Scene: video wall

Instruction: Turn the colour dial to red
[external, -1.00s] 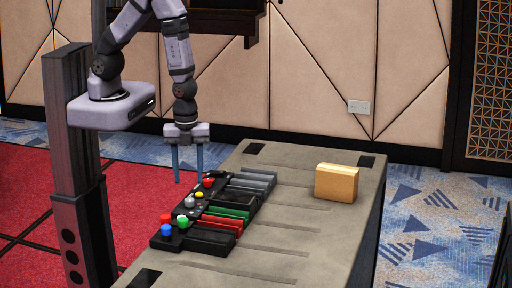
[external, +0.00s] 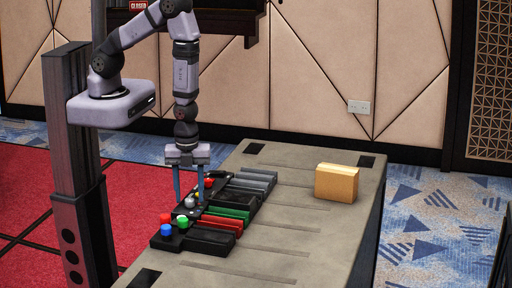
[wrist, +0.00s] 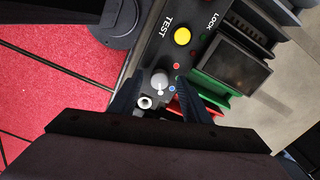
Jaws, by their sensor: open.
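The colour dial is a small grey knob (wrist: 160,78) on a black control panel (wrist: 153,52). Small red (wrist: 176,66) and blue (wrist: 172,88) marks sit to its right in the wrist view. A pale spot shows on the knob's lower edge; which mark it faces I cannot tell. My gripper (external: 189,200) is open and points straight down over the panel. In the wrist view its two dark fingers (wrist: 158,82) stand on either side of the knob. Whether they touch it is not clear.
A yellow button (wrist: 182,36) marked TEST is close to the dial. Red (external: 166,218), green (external: 183,220) and blue (external: 167,229) knobs stand at the panel's near end. Red, green and grey slotted pieces line its right side. A tan block (external: 337,183) stands on the table (external: 300,225).

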